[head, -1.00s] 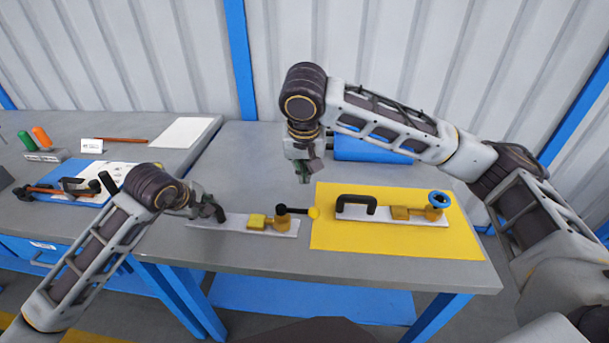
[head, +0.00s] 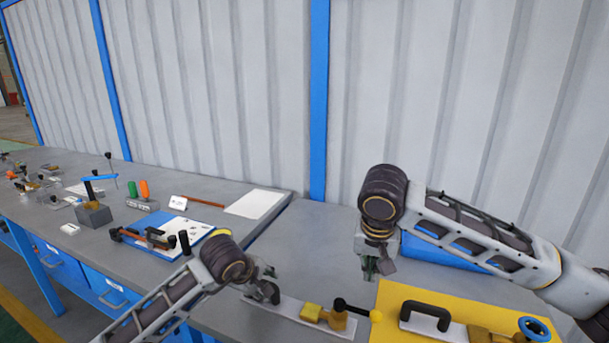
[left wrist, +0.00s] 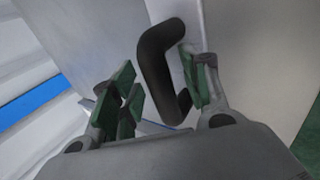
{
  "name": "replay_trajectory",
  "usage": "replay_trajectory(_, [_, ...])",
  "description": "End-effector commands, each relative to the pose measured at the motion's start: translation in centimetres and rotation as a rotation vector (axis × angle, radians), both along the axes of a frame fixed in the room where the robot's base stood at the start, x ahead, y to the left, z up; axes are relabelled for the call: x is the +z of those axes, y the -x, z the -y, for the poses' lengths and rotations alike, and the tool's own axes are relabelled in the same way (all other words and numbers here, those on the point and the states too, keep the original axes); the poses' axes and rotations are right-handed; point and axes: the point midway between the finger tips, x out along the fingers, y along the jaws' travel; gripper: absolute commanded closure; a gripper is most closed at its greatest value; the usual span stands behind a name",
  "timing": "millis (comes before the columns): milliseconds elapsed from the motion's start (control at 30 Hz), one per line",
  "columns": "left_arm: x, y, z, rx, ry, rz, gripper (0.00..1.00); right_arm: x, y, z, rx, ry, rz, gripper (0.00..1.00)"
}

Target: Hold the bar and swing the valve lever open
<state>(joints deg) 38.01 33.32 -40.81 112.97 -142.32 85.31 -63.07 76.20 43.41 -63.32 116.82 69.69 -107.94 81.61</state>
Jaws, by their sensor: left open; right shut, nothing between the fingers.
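My left gripper (head: 264,284) is open at the left end of the near valve's pale plate (head: 285,306). In the left wrist view the black bar (left wrist: 155,68) stands between its spread green-padded fingers (left wrist: 163,92); the right finger is close beside it, and I cannot tell if they touch. In the head view the bar is mostly hidden by the gripper. My right gripper (head: 376,272) is shut and empty, above and behind the knob.
A yellow mat (head: 402,292) at right carries a second plate with a black handle (head: 426,310) and a blue handwheel (head: 535,328). A blue box (head: 440,252) stands behind my right arm. The left bench (head: 105,225) holds a clipboard, tools and several small parts.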

Motion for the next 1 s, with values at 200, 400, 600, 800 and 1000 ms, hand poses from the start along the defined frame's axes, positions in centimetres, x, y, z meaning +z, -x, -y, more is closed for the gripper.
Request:
replay_trajectory(200, [1.0,0.5,-0.3,0.001,0.000,0.002,0.54,0.0,0.0,0.0,0.000,0.000,0.000,1.00])
replay_trajectory(400, [3.0,1.7,-0.8,0.000,0.000,0.003,0.54,0.0,0.0,0.0,0.000,0.000,0.000,1.00])
replay_trajectory(600, [5.5,3.2,-1.4,0.000,-0.001,0.005,0.54,0.0,0.0,0.0,0.000,0.000,0.000,1.00])
replay_trajectory(800, [7.8,4.7,-2.0,0.000,-0.001,0.003,0.54,0.0,0.0,0.0,0.000,0.000,0.000,1.00])
replay_trajectory(1000, [9.4,5.7,-2.4,-0.001,0.000,0.001,0.54,0.0,0.0,0.0,0.000,0.000,0.000,1.00])
